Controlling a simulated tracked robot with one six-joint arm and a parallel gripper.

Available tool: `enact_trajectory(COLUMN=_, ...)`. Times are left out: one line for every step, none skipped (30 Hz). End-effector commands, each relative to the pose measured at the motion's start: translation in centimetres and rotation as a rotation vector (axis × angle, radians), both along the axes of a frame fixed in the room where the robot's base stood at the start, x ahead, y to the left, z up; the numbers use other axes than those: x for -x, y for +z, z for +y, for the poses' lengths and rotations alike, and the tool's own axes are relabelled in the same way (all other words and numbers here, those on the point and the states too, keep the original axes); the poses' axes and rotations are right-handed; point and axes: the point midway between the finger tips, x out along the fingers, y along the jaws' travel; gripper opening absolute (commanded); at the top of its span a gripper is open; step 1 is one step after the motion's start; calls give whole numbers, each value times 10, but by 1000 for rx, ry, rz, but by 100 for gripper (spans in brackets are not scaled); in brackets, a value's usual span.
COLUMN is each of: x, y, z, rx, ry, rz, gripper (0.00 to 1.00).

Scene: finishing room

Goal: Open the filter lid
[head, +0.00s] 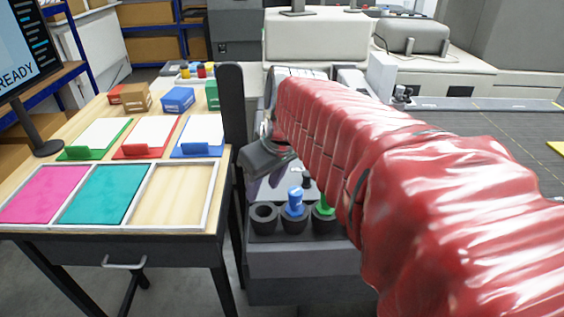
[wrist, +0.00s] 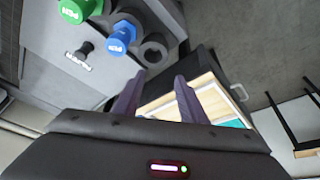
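My gripper (head: 268,158) is over the grey unit beside the table, partly hidden behind my red-sleeved arm. In the wrist view its two fingers (wrist: 158,92) stand apart with nothing between them. I cannot pick out a filter lid for sure in either view. The grey unit (head: 290,262) has a row of dark round holders at its front. A blue-topped piece (head: 295,200) and a green-topped piece (head: 323,209) stand in two of them; the left holder (head: 264,217) is empty. A small black knob with a pale label (wrist: 84,49) shows in the wrist view.
A wooden table (head: 120,232) at left carries a tray with a pink panel (head: 42,194), a teal panel (head: 104,194) and a bare compartment. Coloured boxes (head: 178,99) stand behind. A dark post (head: 232,115) rises between table and unit.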

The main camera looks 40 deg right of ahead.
Motion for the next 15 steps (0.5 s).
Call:
enact_trajectory(x=-6, y=1, z=-18, rx=-2, ry=-2, rz=7, gripper=38)
enact_trajectory(x=-9, y=2, z=-27, rx=-5, ry=3, rz=11, gripper=38)
enact_trajectory(x=-13, y=3, z=-40, rx=-8, ry=11, rz=15, gripper=38)
enact_trajectory(x=-16, y=4, z=-50, rx=-8, ry=16, rz=16, gripper=38)
enact_trajectory(x=-18, y=4, z=-60, rx=-11, ry=21, rz=16, gripper=38)
enact_trajectory(x=-21, y=5, z=-73, rx=-13, ry=29, rz=18, gripper=38)
enact_trajectory(x=-23, y=5, z=-84, rx=-15, ry=34, rz=18, gripper=38)
enact_trajectory(x=-25, y=5, z=-95, rx=-18, ry=39, rz=17, gripper=38)
enact_trajectory(x=-26, y=5, z=-109, rx=-19, ry=49, rz=17, gripper=38)
enact_trajectory(x=-28, y=5, z=-121, rx=-20, ry=54, rz=15, gripper=38)
enact_trajectory(x=-28, y=4, z=-131, rx=-24, ry=60, rz=13, gripper=38)
enact_trajectory(x=-28, y=3, z=-146, rx=-25, ry=68, rz=12, gripper=38)
enact_trajectory(x=-28, y=3, z=-156, rx=-25, ry=73, rz=8, gripper=38)
enact_trajectory(x=-28, y=2, z=-166, rx=-27, ry=80, rz=5, gripper=38)
enact_trajectory(x=-28, y=2, z=-177, rx=-28, ry=86, rz=1, gripper=38)
